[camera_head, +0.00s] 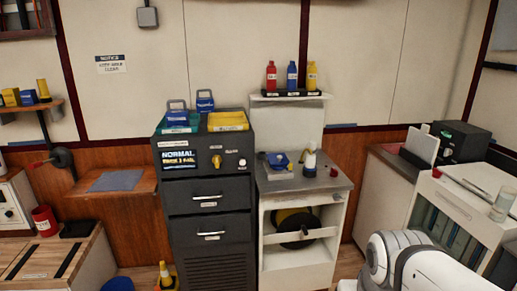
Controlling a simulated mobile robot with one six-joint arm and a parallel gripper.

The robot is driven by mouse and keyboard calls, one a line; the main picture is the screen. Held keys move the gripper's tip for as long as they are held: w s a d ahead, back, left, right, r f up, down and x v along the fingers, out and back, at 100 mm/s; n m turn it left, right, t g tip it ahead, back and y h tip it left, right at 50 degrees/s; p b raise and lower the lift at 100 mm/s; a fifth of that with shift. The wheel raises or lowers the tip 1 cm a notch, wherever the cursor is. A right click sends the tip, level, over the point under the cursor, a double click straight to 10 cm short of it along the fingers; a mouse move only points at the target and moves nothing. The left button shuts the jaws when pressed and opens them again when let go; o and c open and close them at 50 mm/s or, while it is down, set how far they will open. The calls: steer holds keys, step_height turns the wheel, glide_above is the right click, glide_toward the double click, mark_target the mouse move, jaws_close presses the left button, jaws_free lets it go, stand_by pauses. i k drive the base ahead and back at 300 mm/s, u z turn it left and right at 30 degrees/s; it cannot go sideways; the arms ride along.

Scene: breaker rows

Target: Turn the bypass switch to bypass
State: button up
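A dark grey cabinet (207,210) stands at the middle left. Its top front panel holds a lit display (179,159) that reads "NORMAL", with a smaller line below that I cannot read surely. Right of the display is a yellow knob (216,161), which looks like the bypass switch; its small label and exact pointing direction are too small to read. A small pale round fitting (242,163) sits further right on the same panel. White rounded links of my arm show at the lower right, well apart from the cabinet. My gripper is not in view.
A yellow tray (228,121) and blue cases (205,101) sit on the cabinet top. A counter (300,180) with small items adjoins it on the right. A yellow-and-dark cone-like object (165,276) stands on the floor before the cabinet's left side. Two drawer handles jut from its front.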

mark_target(216, 159)
steer(key=z, duration=0.2)
steer(key=i, duration=1.8)
steer(key=u, duration=0.8)
steer(key=k, duration=0.9)
steer(key=u, duration=0.1)
steer(key=i, duration=0.9)
steer(key=z, duration=0.05)
